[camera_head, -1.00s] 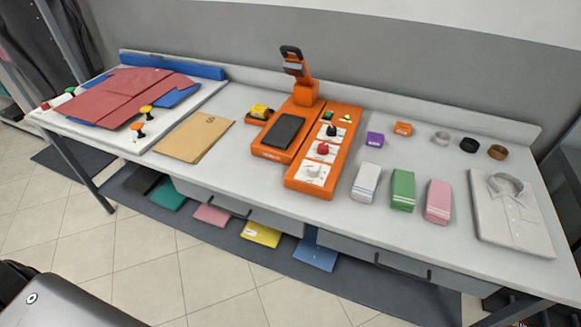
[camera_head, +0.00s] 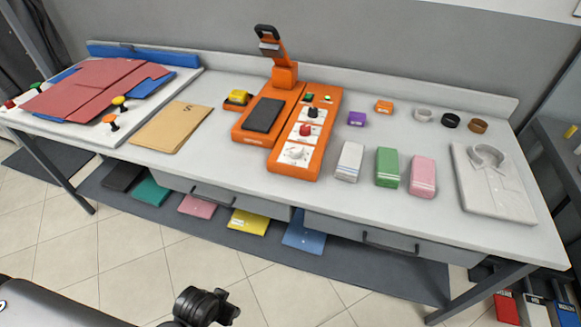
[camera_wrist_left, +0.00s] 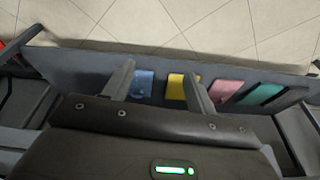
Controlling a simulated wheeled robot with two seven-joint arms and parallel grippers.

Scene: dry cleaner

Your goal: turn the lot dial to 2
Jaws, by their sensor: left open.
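The orange control panel (camera_head: 318,158) stands mid-table in the head view, beside the orange press base (camera_head: 247,135). Its face carries small knobs in a column, among them a red knob (camera_head: 305,130) on a white plate. The dial labels and pointer settings are too small to read. My left gripper (camera_wrist_left: 159,72) is open and empty in the left wrist view, its two fingers apart above the lower shelf and floor, away from the panel. My right gripper is not in view.
White, green (camera_head: 387,167) and pink bundles stand right of the panel, with a folded shirt (camera_head: 495,185) farther right. A brown envelope (camera_head: 172,127) lies left. The press handle (camera_head: 272,48) rises behind. Drawer handles (camera_head: 385,243) project from the table front.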

